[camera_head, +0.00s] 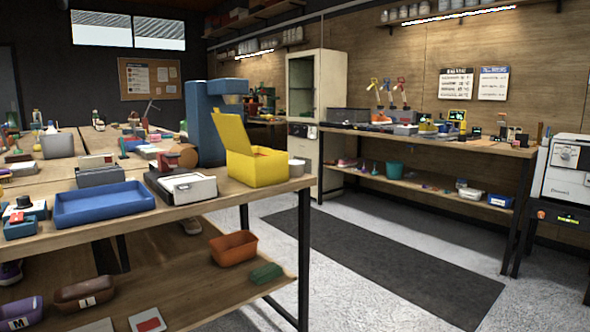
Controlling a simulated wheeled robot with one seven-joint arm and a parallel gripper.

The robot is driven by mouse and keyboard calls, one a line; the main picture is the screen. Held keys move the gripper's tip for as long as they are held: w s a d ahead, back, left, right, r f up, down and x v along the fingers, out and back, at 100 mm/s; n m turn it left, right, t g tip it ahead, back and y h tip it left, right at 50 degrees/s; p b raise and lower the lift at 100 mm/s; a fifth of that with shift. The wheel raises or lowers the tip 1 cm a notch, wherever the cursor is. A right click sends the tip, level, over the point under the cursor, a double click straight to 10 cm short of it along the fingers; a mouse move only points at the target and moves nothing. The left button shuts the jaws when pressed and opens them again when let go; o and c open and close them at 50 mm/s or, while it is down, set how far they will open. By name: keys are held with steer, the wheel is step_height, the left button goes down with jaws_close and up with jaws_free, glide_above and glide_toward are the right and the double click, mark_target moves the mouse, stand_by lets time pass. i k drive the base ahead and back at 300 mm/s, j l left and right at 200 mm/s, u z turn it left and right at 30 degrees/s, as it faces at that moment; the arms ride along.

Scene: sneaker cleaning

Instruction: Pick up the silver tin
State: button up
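A small grey, round, tin-like object (297,168) stands at the far right corner of the near workbench, just behind and to the right of an open yellow box (262,168). The box hides part of it. It may be the silver tin, but it is too small to be sure. Other small items on the benches are also too small to identify as a tin. My gripper is not in view.
The near workbench (225,196) holds a blue tray (104,204), a white-topped device (188,187) and a tall blue machine (205,125). Its lower shelf carries several bins. A dark mat (385,262) lies on open floor before the wall bench (430,142).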

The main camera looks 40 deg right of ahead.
mark_target(296, 167)
steer(key=l+z, duration=0.1)
steer(key=z, duration=0.3)
steer(key=i+z, duration=0.15)
steer(key=z, duration=0.25)
steer(key=i+l+z, duration=0.1)
steer(key=z, duration=0.3)
